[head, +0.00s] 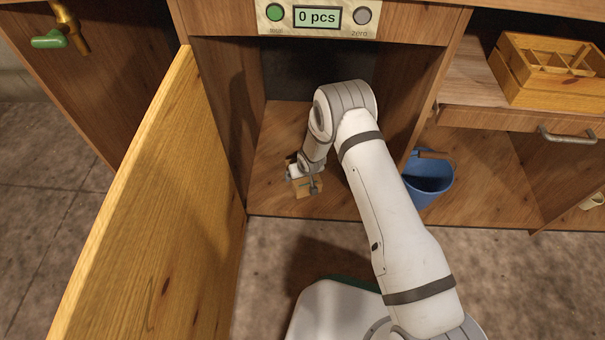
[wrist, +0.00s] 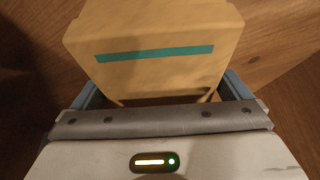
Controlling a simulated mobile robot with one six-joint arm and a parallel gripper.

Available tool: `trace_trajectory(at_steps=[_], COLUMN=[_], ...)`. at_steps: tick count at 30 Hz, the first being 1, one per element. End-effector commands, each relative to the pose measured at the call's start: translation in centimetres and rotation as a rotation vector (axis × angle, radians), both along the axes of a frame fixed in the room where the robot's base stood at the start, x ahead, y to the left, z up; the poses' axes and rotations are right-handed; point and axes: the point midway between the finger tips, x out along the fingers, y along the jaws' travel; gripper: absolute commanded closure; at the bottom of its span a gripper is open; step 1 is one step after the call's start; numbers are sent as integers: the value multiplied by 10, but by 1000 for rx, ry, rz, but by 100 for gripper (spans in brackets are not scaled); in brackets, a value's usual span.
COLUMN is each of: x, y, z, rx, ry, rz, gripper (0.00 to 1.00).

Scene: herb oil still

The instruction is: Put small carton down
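The small carton (wrist: 150,75) is a tan box with a teal stripe and fills the upper middle of the wrist view. In the head view the carton (head: 306,188) is small and low inside the open cabinet compartment, just over or on its wooden floor (head: 270,190). My gripper (wrist: 160,95) has a finger on each side of the carton, close against it. In the head view my gripper (head: 304,182) partly covers the carton. I cannot tell whether the carton's underside touches the floor.
An open wooden door (head: 140,200) stands to the left of the compartment. A blue bucket (head: 428,182) stands to the right, beyond the divider. A wooden divided box (head: 548,70) sits in the drawer at the upper right. A display (head: 317,17) above reads 0 pcs.

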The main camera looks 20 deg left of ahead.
Motion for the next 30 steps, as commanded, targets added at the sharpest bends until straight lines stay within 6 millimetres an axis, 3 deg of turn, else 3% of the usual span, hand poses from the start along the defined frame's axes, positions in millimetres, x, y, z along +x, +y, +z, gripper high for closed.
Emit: trace_trajectory(at_steps=[11, 24, 30], x=[0, -27, -35], y=[-1, -21, -27], z=[9, 92, 112], rx=[1, 1, 1], ry=[-1, 0, -1], rz=[-1, -2, -1], gripper=[0, 0, 0])
